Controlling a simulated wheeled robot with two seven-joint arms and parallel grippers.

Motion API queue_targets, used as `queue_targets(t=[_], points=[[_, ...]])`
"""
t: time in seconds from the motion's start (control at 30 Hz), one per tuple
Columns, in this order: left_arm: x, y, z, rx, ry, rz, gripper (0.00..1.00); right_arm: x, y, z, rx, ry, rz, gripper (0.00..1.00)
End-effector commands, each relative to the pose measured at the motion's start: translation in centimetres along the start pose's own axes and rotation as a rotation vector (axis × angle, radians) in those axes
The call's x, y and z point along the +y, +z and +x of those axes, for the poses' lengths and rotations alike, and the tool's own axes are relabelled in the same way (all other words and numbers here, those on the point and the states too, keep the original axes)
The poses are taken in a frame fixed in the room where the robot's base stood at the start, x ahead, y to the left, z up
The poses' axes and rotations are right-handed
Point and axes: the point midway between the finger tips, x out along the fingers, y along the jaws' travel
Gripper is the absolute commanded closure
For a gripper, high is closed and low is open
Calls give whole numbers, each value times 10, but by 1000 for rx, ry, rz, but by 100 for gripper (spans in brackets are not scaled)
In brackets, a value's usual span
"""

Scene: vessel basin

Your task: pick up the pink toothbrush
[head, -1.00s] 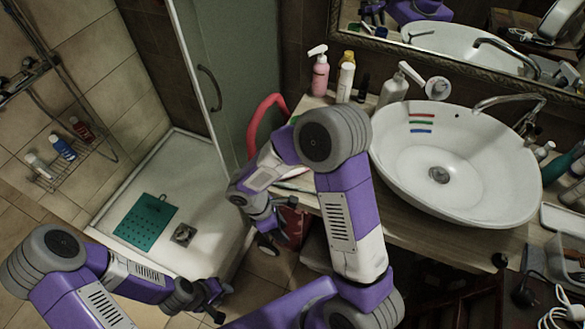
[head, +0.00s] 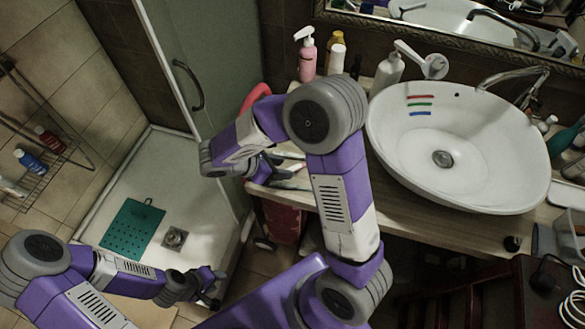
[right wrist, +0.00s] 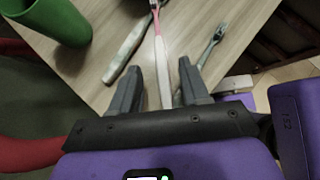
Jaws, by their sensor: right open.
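The pink toothbrush (right wrist: 159,24), with a pink neck and a whitish handle, lies on the wooden counter in the right wrist view. My right gripper (right wrist: 159,67) is open, and the brush's handle runs between its two fingers in the picture; I cannot tell the height gap. In the head view my right gripper (head: 272,166) is over the counter's left end, partly hidden by my arm. A white-grey toothbrush (right wrist: 128,48) lies left of the pink one and a grey toothbrush (right wrist: 212,46) lies right of it. My left gripper (head: 212,284) hangs low at the left, away from the counter.
A green cup (right wrist: 52,18) stands left of the brushes. The white basin (head: 470,185) fills the counter's middle, with coloured strips inside its rim. A pink pump bottle (head: 307,55) and other bottles stand at the back. The shower tray (head: 100,215) is at left.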

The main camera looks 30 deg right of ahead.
Motion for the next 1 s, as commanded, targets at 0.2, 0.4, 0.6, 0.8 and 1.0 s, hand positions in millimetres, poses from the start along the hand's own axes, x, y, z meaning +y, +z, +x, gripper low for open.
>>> queue_targets(t=[0.2, 0.4, 0.6, 0.8, 1.0], points=[[-3, 0, 8, -1, 0, 0, 60, -1, 1, 28, 1, 0, 0, 54], [-3, 0, 7, -1, 0, 0, 60, -1, 1, 27, 1, 1, 0, 56], [-3, 0, 7, -1, 0, 0, 60, -1, 1, 27, 1, 0, 0, 86], [-3, 0, 7, -1, 0, 0, 60, -1, 1, 27, 1, 0, 0, 100], [-3, 0, 7, 0, 0, 0, 60, -1, 1, 27, 1, 0, 0, 100]])
